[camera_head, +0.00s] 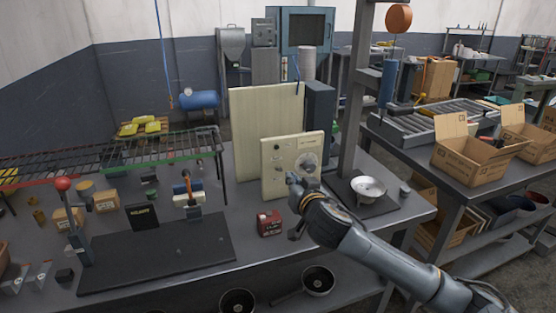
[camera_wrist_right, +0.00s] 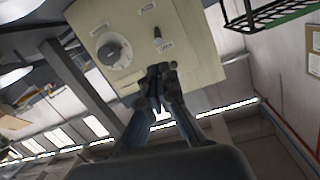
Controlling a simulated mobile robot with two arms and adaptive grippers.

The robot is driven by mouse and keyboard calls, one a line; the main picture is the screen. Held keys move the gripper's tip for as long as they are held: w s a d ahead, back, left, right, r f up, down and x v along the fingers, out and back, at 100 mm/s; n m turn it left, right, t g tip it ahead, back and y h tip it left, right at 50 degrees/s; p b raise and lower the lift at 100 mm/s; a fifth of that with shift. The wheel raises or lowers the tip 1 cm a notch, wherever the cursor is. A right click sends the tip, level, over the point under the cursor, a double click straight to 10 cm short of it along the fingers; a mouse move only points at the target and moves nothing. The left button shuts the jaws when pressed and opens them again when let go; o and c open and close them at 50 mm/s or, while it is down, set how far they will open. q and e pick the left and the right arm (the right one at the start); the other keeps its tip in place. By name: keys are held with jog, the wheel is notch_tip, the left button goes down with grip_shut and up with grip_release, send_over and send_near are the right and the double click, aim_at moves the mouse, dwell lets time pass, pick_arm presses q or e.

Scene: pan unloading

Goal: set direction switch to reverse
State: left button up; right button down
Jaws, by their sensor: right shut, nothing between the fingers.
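A cream control panel (camera_head: 288,142) stands upright at the back of the workbench, and its face fills the top of the right wrist view (camera_wrist_right: 190,62). It has a large round dial (camera_wrist_right: 113,52) and a small dark switch (camera_wrist_right: 157,35) with labels too small to read. I cannot tell which direction the switch is set to. Contact with the panel is unclear. My left gripper is not in view.
A red box (camera_head: 269,223) sits on the bench left of my right forearm. A metal dish (camera_head: 368,187) on a dark plate and a grey post (camera_head: 352,100) stand to the right. A wire rack (camera_head: 110,152) and a dark mat (camera_head: 160,262) are to the left.

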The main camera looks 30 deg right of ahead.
aim_at(279, 169)
jog(key=p+x, duration=0.1)
jog(key=x, duration=0.3)
jog(key=p+x, duration=0.1)
jog(key=x, duration=0.3)
jog(key=shift+r, duration=0.25)
jog(key=shift+w+d+f, duration=0.1)
jog(key=shift+w+d, duration=0.05)
jog(key=shift+w, duration=0.4)
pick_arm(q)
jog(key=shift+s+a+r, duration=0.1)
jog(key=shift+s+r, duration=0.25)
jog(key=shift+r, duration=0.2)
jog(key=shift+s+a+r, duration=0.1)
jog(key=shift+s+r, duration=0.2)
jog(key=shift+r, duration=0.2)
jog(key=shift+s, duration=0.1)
